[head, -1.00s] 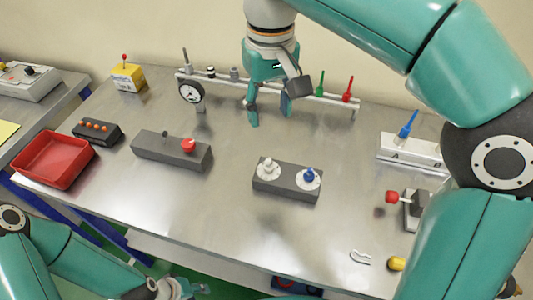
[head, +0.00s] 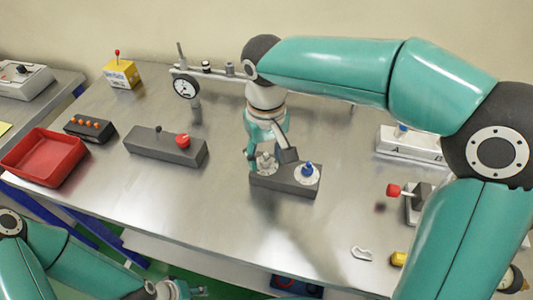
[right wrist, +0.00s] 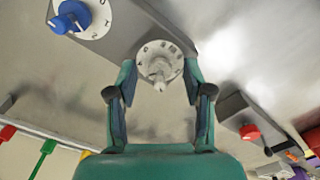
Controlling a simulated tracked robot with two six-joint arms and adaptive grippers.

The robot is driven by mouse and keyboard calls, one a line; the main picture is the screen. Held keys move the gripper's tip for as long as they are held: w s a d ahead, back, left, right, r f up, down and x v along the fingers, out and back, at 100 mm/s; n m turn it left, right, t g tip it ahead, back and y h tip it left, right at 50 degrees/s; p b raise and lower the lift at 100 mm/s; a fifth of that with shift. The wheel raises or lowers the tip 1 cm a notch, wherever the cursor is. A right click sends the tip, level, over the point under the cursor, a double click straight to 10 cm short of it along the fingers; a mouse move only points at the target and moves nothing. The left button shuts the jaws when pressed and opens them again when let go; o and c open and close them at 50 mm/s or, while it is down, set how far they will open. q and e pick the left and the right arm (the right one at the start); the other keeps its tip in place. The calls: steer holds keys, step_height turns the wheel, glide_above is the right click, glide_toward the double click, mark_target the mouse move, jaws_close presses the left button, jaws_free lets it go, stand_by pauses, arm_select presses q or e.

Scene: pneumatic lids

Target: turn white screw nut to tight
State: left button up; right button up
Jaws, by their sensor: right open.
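The white screw nut (head: 265,164) stands on a white dial at the left end of a dark grey block (head: 286,186). It also shows in the right wrist view (right wrist: 159,69), with its marked dial behind it. My right gripper (head: 270,156) is open above the nut, with one finger on each side. In the right wrist view a gap shows between the nut and both fingers (right wrist: 160,78). My left gripper (head: 180,289) is low at the bottom edge, away from the block; its fingers are too small to read.
A blue knob (head: 308,171) on its own white dial sits close to the right of the nut. A grey box with a red button (head: 182,139) stands to the left. A red-knobbed lever (head: 394,190) stands at the right. The table in front of the block is clear.

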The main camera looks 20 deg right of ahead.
jaws_close()
steer(key=shift+n, duration=0.3)
steer(key=n+p, duration=0.1)
steer(key=n, duration=0.2)
steer(key=shift+r+p, duration=0.1)
steer(key=shift+p, duration=0.2)
steer(key=n+p, duration=0.2)
steer(key=n, duration=0.3)
steer(key=shift+d+n, duration=0.1)
steer(key=shift+n, duration=0.2)
steer(key=n+p, duration=0.1)
steer(key=n, duration=0.4)
steer(key=shift+w+p, duration=0.1)
steer(key=shift+p, duration=0.3)
steer(key=n+p, duration=0.1)
steer(key=n, duration=0.3)
steer(key=shift+n, duration=0.3)
steer(key=shift+w, duration=0.1)
